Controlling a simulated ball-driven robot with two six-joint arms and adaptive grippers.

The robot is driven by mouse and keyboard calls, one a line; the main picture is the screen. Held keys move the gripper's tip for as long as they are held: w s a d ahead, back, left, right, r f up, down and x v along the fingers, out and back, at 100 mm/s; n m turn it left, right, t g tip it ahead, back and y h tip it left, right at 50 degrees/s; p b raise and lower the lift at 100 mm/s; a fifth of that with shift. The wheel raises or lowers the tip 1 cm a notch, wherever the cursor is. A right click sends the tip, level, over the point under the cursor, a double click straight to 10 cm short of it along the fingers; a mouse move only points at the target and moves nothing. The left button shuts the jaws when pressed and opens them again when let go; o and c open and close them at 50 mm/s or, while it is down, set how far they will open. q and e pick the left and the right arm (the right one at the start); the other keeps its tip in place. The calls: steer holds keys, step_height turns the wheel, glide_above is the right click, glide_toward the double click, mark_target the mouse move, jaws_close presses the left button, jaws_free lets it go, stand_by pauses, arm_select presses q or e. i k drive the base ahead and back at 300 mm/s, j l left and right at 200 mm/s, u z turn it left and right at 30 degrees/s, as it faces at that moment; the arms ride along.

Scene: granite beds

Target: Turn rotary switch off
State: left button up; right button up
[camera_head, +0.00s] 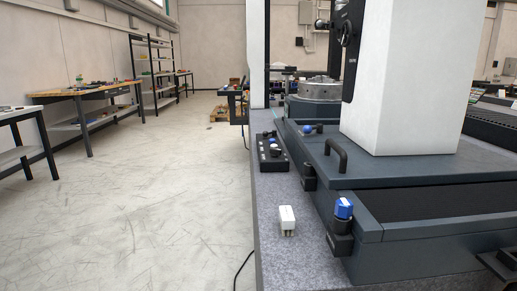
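A blue-topped knob (343,208) sits on a black block at the near corner of the dark grey machine bed. A black control box (271,153) with several small knobs or buttons lies on the granite ledge further back, and a blue one stands out at its edge.
The granite ledge (272,210) runs along the machine's left side. A black handle (336,156) rises from the dark grey cover (400,170), beside a tall white column (400,80). A cable hangs off the ledge. The floor (170,200) at left is open, with workbenches (85,92) beyond.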

mark_target(276, 153)
steer(key=i+j+z, duration=0.1)
steer(key=j, duration=0.35)
steer(key=i+j+z, duration=0.15)
steer(key=j, duration=0.3)
steer(key=i+j+z, duration=0.1)
steer(key=j, duration=0.4)
steer(key=j+z, duration=0.15)
steer(key=j, duration=0.3)
steer(key=i+j+z, duration=0.15)
steer(key=i+j, duration=0.25)
steer(key=i+j+z, duration=0.2)
steer(key=i+j, duration=0.15)
steer(key=i+j+z, duration=0.15)
steer(key=i+j, duration=0.15)
steer(key=j, duration=0.25)
